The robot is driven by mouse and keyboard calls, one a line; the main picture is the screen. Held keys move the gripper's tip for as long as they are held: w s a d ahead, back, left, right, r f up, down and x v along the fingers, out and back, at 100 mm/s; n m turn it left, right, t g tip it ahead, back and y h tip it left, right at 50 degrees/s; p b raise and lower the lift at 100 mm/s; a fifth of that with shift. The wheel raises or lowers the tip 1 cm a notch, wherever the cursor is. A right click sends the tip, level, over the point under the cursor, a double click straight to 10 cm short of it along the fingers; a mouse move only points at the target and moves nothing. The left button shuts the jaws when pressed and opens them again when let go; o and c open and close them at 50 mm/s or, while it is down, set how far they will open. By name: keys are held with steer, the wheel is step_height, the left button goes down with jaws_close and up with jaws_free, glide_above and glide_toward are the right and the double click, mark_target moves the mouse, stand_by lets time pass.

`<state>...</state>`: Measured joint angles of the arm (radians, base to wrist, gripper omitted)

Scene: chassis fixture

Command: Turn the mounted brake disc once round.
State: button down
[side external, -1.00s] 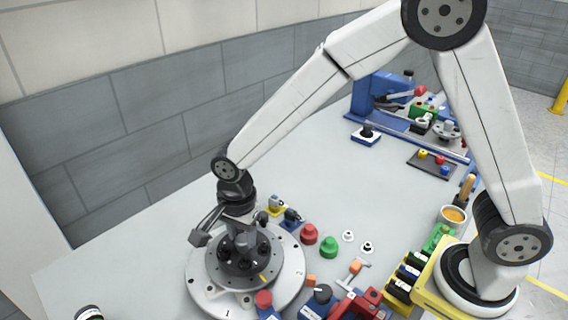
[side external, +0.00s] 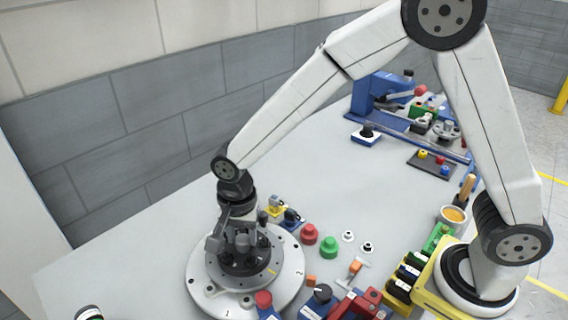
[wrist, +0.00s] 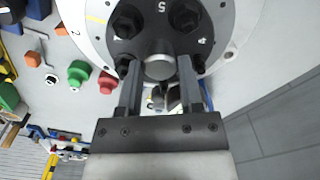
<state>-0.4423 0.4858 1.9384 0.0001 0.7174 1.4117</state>
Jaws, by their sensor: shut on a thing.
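The mounted brake disc (side external: 270,257) is a round grey plate with a dark hub (side external: 245,262) and a yellow mark. It lies flat on a wider pale numbered base plate (side external: 289,285). My gripper (side external: 243,246) points down over the middle of the hub. In the wrist view its two fingers (wrist: 160,75) stand on either side of the boss and are shut on it. The exact finger contact is partly hidden.
Red (side external: 309,234) and green (side external: 328,247) knobs stand right of the plate. A red knob (side external: 263,299) and red-blue fixtures (side external: 360,305) crowd its front right. Small yellow and blue parts (side external: 290,217) sit close behind it.

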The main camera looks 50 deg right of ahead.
steer(key=shift+n, duration=1.8)
steer(key=shift+n, duration=1.7)
steer(key=n, duration=0.2)
steer(key=shift+n, duration=1)
